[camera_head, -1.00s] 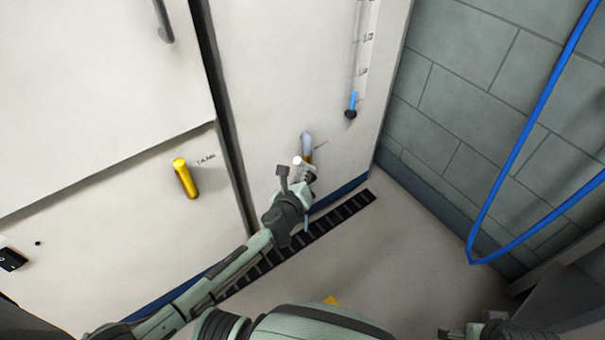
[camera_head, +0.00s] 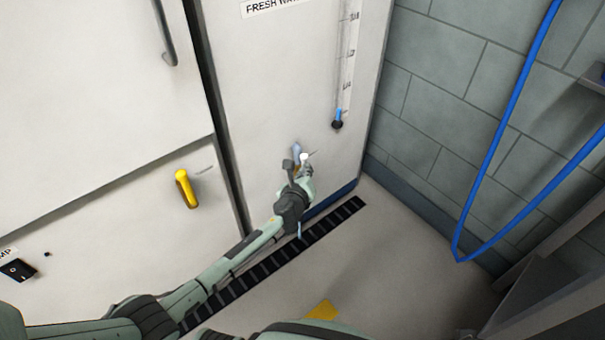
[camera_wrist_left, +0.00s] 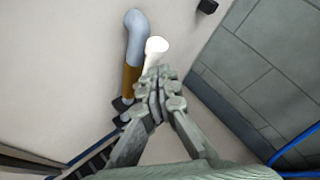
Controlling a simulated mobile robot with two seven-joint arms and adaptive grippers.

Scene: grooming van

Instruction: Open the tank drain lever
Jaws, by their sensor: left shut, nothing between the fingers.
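The tank's drain fitting is low on the white front panel. It has a blue-grey bent piece (camera_head: 296,151), which shows larger in the left wrist view (camera_wrist_left: 137,35) above a brass section (camera_wrist_left: 131,80). A white rounded end (camera_wrist_left: 155,47) is beside it on the right; it also shows in the head view (camera_head: 305,157). I cannot tell whether this is the lever's tip. My left gripper (camera_head: 305,175) is shut with nothing between its fingers. Its fingertips (camera_wrist_left: 158,76) are just below the white end; contact is unclear. My right gripper is not in view.
A yellow handle (camera_head: 186,188) is on the left panel. A sight gauge (camera_head: 345,65) with a blue bottom is above the fitting. A dark slotted floor drain (camera_head: 275,255) runs along the panel's foot. A blue hose (camera_head: 500,130) hangs by the right wall.

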